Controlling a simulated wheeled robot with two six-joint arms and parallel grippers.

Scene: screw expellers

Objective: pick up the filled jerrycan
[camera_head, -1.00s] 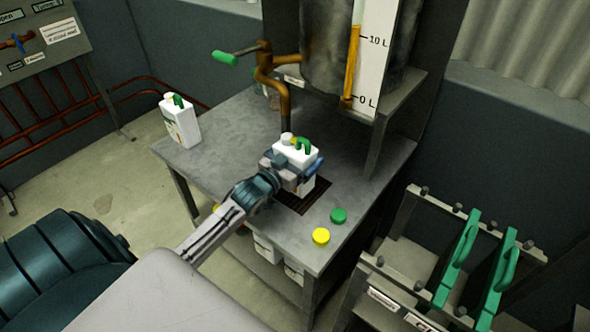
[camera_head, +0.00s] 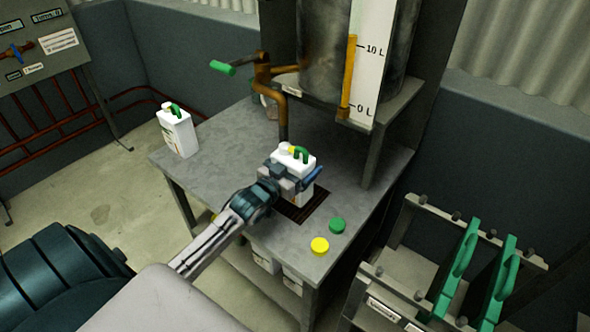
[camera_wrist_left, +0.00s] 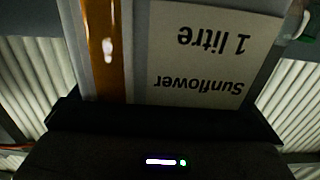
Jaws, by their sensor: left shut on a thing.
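A white jerrycan (camera_head: 298,157) with a green handle and a pale open-looking neck stands upright over the dark grate (camera_head: 303,206) in the table, by the spout. Whether its base touches the grate is hidden by my gripper. My left gripper (camera_head: 294,177) is shut on its body. In the left wrist view the jerrycan's label (camera_wrist_left: 205,50) reads "Sunflower 1 litre" upside down, beside an amber strip (camera_wrist_left: 103,50) of oil. My right gripper is not in view.
A second white jerrycan (camera_head: 178,134) stands at the table's left corner. A green cap (camera_head: 337,225) and a yellow cap (camera_head: 320,246) lie near the front edge. A brown pipe (camera_head: 283,115) hangs close behind the held jerrycan. A rack with green handles (camera_head: 460,262) stands at right.

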